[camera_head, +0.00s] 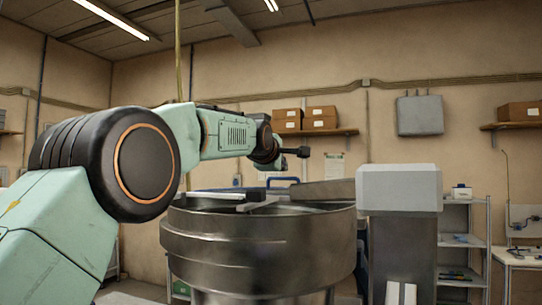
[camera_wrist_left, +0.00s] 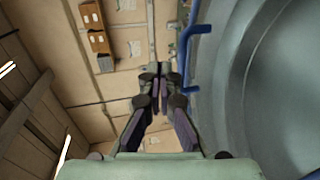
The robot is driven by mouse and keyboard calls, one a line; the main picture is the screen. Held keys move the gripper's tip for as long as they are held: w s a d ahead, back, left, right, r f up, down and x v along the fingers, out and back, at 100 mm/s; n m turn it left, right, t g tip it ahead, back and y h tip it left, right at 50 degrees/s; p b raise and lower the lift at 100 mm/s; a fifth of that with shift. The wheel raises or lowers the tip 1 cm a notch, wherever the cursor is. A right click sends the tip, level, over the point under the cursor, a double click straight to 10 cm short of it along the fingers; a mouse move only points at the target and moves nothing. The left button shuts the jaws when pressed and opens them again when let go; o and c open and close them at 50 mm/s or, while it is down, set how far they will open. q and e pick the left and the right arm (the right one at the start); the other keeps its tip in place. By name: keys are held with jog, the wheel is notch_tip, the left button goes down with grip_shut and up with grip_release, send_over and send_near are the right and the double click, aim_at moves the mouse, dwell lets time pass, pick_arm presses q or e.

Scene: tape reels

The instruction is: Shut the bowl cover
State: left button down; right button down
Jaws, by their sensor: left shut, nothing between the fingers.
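The large dark metal bowl (camera_head: 258,250) stands in the middle of the head view. Flat grey and pale pieces show over its rim, and I cannot tell from here how far its cover is open. A blue handle (camera_head: 283,180) shows behind the rim. In the left wrist view, the blue handle (camera_wrist_left: 184,60) stands beside a large round grey surface (camera_wrist_left: 285,85), which may be the cover or the bowl's inside. My left gripper (camera_head: 302,152) is shut and empty above the bowl's far side. In the wrist view its fingertips (camera_wrist_left: 159,68) are left of the handle, apparently apart from it.
A pale grey block (camera_head: 398,188) on a dark column stands close to the bowl's right. Cardboard boxes (camera_head: 320,118) sit on a wall shelf behind. A metal rack (camera_head: 462,240) and a table (camera_head: 520,257) are at the right.

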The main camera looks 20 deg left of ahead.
aim_at(277, 192)
pick_arm(q)
jog(key=shift+v, duration=1.5)
jog(key=v, duration=0.6)
jog(key=shift+w+f, duration=0.2)
jog(key=shift+w, duration=0.1)
